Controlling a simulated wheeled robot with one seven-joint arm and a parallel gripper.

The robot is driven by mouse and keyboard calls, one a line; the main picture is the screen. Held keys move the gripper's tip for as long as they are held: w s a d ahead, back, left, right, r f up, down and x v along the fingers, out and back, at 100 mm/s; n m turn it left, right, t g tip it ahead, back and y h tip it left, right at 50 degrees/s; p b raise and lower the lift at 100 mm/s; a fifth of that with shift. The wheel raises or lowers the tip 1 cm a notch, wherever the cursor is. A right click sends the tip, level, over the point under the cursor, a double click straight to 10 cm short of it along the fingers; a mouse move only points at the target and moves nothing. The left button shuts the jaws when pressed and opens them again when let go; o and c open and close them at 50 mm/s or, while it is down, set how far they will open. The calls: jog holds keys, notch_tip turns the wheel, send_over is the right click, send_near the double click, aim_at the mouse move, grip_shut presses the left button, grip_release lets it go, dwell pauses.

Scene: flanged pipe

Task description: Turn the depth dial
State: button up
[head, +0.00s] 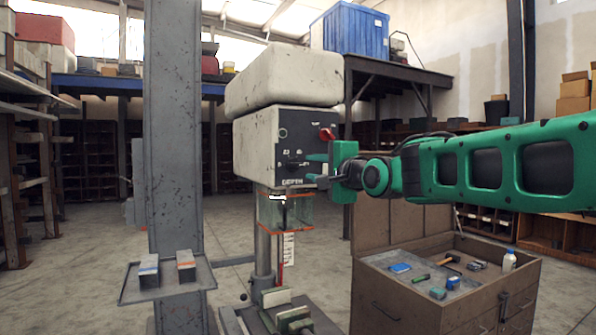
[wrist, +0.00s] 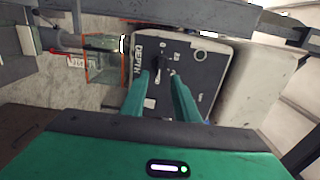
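The depth dial is a small dark knob on the dark front panel of the pale machine head (head: 262,150). In the wrist view the dial (wrist: 159,63) sits just past my fingertips, between their lines, with the word DEPTH beside it. In the head view the dial (head: 295,164) is left of my gripper (head: 316,168). My green gripper is open, with a clear gap between its fingers in the wrist view (wrist: 162,76). Nothing is held. I cannot tell whether a fingertip touches the dial or panel.
A red knob (head: 327,133) is on the panel above my gripper. A clear guard with orange edges (head: 287,214) hangs below the head. A steel column (head: 173,130) with a small shelf stands left. A brown tool cabinet (head: 440,290) stands below my arm.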

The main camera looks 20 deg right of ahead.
aim_at(298, 166)
jog(key=w, duration=0.8)
jog(key=shift+w+a, duration=0.1)
jog(key=shift+f, duration=0.1)
grip_shut()
